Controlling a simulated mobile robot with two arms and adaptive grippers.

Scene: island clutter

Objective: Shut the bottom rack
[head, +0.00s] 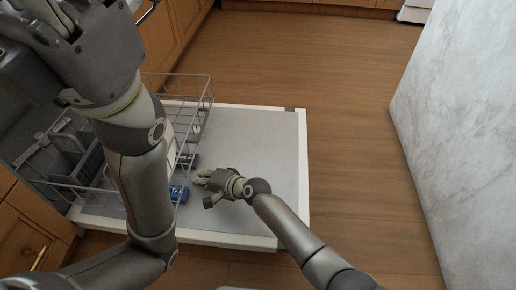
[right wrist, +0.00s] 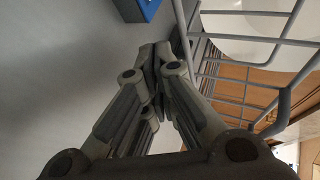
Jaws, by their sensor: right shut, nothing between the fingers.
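The bottom rack (head: 207,92) is a grey wire basket, pulled out over the lowered dishwasher door (head: 262,150) in the head view. My left arm hides much of its middle. Its wires also show at the right of the right wrist view (right wrist: 245,82). My right gripper (head: 200,183) is shut and empty, low over the door beside the rack's front side. In the right wrist view its fingertips (right wrist: 155,55) come together near the wires; I cannot tell whether they touch. My left gripper (head: 52,22) is at the top left, close to the camera, its fingers partly cut off.
A blue item (head: 179,193) lies by the rack's front; it also shows in the right wrist view (right wrist: 138,8). A grey basket (head: 75,160) stands in the rack. A marble-sided island (head: 455,130) stands at right. The wooden floor (head: 350,130) between is clear.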

